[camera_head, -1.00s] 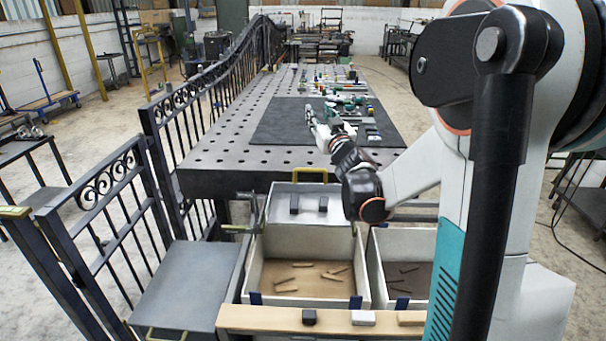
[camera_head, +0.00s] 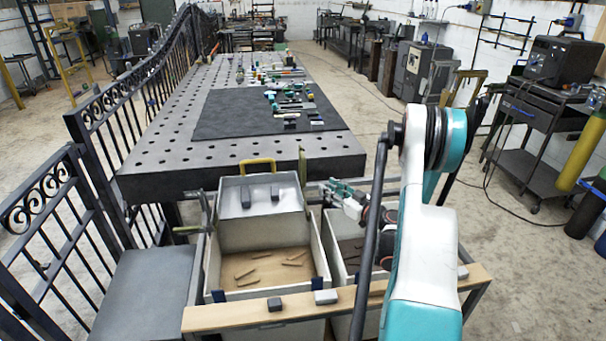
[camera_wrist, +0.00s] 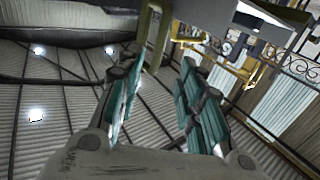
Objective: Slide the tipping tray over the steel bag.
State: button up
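The tipping tray (camera_head: 261,220) is a pale grey tilted tray with a yellow handle on its top edge and two dark blocks on its face. It stands at the back of the left bin (camera_head: 212,262). An olive upright tab (camera_head: 302,165) rises at its right side. My gripper (camera_head: 335,187) is over the back of the right bin, just right of that tab. In the wrist view my gripper (camera_wrist: 158,66) has its teal-padded fingers apart, with an olive bar (camera_wrist: 158,35) beyond or between the tips; contact cannot be told. I cannot tell which container is the steel bag.
The left bin holds several brown strips; the right bin (camera_head: 333,270) holds dark strips, partly hidden by my arm. A wooden rail (camera_head: 240,312) with small blocks crosses the front. A perforated table (camera_head: 150,165) stands behind, and an iron gate (camera_head: 60,225) at left.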

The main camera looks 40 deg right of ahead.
aim_at(305, 174)
jog(key=w, duration=0.4)
jog(key=w+b, duration=0.1)
jog(key=w, duration=0.4)
jog(key=w+b, duration=0.1)
jog(key=w, duration=0.3)
jog(key=shift+w+a, duration=0.3)
grip_shut()
